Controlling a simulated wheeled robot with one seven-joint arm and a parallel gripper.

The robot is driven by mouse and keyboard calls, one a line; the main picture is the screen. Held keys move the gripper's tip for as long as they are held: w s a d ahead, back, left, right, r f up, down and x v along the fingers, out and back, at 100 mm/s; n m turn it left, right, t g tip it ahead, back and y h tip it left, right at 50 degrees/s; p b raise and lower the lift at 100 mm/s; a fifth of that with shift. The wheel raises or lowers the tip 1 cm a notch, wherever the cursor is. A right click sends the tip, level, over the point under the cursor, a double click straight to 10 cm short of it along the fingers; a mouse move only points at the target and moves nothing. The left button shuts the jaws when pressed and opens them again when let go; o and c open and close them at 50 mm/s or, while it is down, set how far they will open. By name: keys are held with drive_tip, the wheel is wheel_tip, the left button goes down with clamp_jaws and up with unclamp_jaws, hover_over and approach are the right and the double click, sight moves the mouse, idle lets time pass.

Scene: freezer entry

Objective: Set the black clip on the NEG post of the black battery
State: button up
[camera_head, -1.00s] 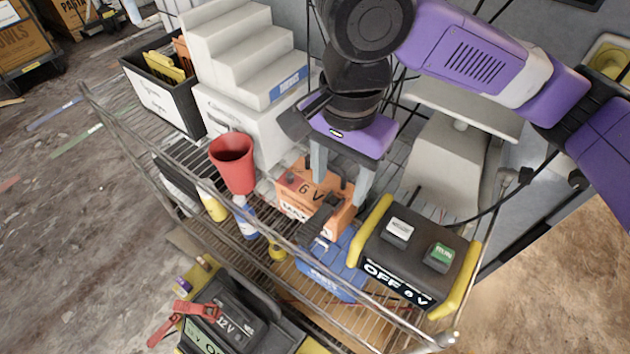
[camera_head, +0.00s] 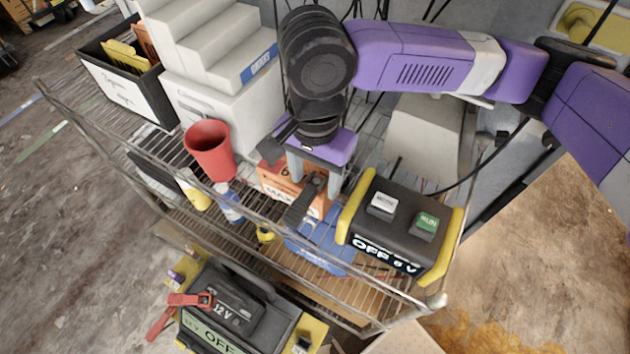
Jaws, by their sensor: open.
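The black clip (camera_head: 299,207) lies at the front of the orange battery (camera_head: 272,180) on the cart. My gripper (camera_head: 315,184) points down there, its two grey fingers apart, with the clip's upper end between or just in front of them; I cannot tell whether they touch it. A black unit marked 12 V (camera_head: 238,296), apparently the black battery, stands low at the front left, well away from my gripper. A red clip (camera_head: 190,300) is at its left side. I cannot make out its NEG post.
A black and yellow box reading OFF 6 V (camera_head: 392,262) stands close right of my gripper. A blue box (camera_head: 325,240) lies below it. A red cup (camera_head: 209,150) and white stepped block (camera_head: 215,50) are left. The cart's wire rail (camera_head: 240,225) runs in front.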

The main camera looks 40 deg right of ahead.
clamp_jaws()
drive_tip(key=shift+r, duration=0.1)
wheel_tip(320, 180, up, 24)
drive_tip(key=p, duration=0.4)
idle(1.3)
